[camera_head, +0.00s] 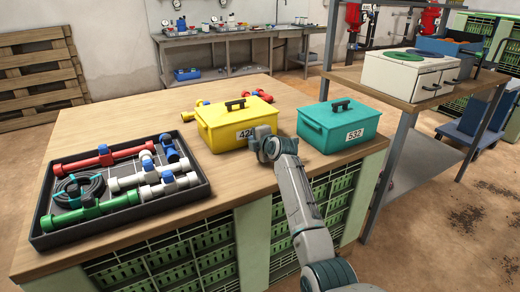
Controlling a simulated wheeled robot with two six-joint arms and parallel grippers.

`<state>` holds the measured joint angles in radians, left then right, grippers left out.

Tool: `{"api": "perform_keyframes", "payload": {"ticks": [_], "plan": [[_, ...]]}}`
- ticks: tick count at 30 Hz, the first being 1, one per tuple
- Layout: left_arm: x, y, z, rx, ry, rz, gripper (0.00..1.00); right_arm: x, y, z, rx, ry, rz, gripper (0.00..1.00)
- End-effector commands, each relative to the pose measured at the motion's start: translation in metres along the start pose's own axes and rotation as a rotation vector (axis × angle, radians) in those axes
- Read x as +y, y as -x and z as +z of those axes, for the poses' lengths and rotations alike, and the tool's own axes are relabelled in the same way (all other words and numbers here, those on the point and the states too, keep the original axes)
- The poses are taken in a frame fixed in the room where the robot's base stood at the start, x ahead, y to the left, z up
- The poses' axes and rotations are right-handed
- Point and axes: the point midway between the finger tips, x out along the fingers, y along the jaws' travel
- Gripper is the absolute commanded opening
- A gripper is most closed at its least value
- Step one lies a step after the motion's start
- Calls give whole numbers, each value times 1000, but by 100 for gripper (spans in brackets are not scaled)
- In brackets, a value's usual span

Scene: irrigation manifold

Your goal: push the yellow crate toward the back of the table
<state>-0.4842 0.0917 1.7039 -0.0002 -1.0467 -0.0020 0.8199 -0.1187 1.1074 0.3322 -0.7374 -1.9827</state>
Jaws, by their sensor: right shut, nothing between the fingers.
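The yellow crate (222,134) sits upright on the wooden table (225,180), right of the middle. It has a closed lid, a dark handle and a white number label partly covered by my gripper. My right gripper (264,142) is shut and empty at the crate's front right corner. It overlaps the crate's near side in the picture, and I cannot tell whether it touches. My left gripper is out of view.
A teal crate (322,137) stands close to the right of my gripper. A black tray (120,225) of pipes and valves fills the table's left. Red and yellow fittings (252,97) lie behind the yellow crate; some bare tabletop shows around them.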

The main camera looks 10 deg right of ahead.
Motion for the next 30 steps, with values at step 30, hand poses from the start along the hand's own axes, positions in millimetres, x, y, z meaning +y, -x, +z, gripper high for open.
{"api": "perform_keyframes", "payload": {"ticks": [30], "plan": [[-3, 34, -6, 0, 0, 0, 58, -15, 48, 0, 0, 0, 0, 0]]}}
